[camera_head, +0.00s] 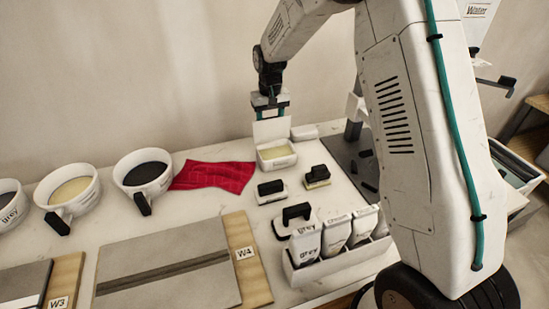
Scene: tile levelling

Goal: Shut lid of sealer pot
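The sealer pot (277,161) is a small white box with pale yellow content, standing on the worktop towards the back. Its white lid (271,130) stands raised at the pot's back edge, so the pot is open. My gripper (270,112) points down right at the top of the lid, with its lower end partly hidden behind it. I cannot tell whether it touches the lid or how far apart its fingers are.
A red cloth (213,176) lies left of the pot. Black-handled tools (271,192) stand in front of it, and a rack of labelled bags (337,238) is nearer. Several mugs (143,174) stand at left. A small white block (304,132) lies behind the pot.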

